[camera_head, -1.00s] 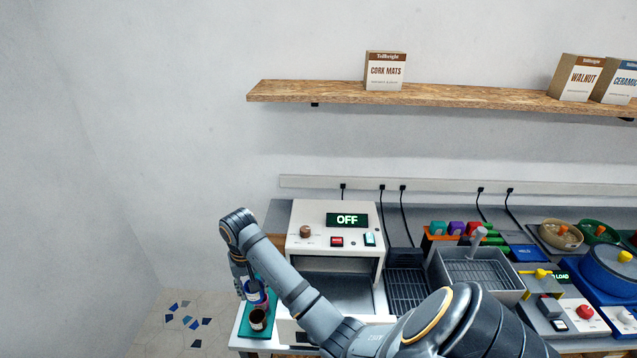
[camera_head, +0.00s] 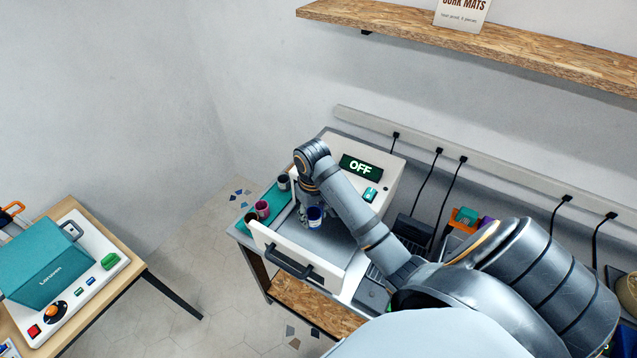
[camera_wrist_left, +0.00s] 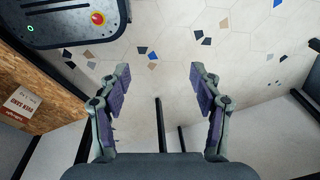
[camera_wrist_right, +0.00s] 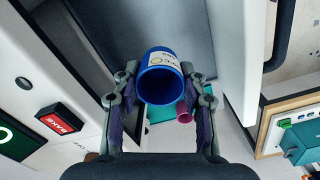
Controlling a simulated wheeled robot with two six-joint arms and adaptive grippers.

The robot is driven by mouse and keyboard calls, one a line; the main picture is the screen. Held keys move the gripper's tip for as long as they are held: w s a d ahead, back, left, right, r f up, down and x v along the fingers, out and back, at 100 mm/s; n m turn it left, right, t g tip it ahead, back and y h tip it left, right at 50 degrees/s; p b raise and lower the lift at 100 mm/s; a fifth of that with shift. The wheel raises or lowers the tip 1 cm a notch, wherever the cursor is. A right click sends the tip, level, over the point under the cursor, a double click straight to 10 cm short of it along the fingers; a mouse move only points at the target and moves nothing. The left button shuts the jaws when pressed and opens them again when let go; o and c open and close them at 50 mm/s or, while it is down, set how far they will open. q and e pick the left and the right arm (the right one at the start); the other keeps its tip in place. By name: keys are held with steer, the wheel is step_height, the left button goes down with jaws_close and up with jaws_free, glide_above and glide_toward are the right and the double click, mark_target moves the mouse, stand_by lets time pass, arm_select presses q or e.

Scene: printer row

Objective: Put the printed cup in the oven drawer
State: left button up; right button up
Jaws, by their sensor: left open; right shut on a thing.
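The blue cup (camera_head: 315,216) has a white printed label, which shows in the right wrist view (camera_wrist_right: 160,75). My right gripper (camera_wrist_right: 160,85) is shut on it, one finger on each side. The cup is over the dark tray (camera_head: 328,238) of the pulled-out oven drawer, behind its white front (camera_head: 282,244); I cannot tell whether it touches the tray. The oven (camera_head: 385,160) reads OFF. My left gripper (camera_wrist_left: 161,70) is open and empty above the floor, outside the head view.
A teal mat (camera_head: 270,200) beside the drawer holds a grey cup (camera_head: 284,182), a purple cup (camera_head: 262,208) and a dark brown cup (camera_head: 250,218). A teal press (camera_head: 45,265) stands on a separate table at left. Floor lies between the tables.

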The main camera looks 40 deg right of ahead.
mark_target(316, 226)
step_height(316, 226, down, 4)
steer(key=shift+r+p, duration=0.1)
steer(key=shift+p, duration=0.3)
steer(key=shift+s+d+f, duration=0.1)
steer(key=shift+d+f, duration=0.05)
steer(key=shift+f, duration=0.6)
steer(key=shift+s+f, duration=0.1)
step_height(316, 226, down, 3)
steer(key=shift+r+p, duration=0.2)
steer(key=shift+p, duration=0.25)
steer(key=shift+f, duration=0.5)
arm_select(q)
steer(key=shift+s+d+r, duration=0.35)
steer(key=shift+s+r, duration=0.05)
steer(key=shift+s, duration=0.2)
arm_select(e)
steer(key=shift+f, duration=0.1)
arm_select(q)
steer(key=shift+a, duration=0.15)
arm_select(e)
steer(key=o, duration=0.9)
steer(key=shift+c, duration=0.2)
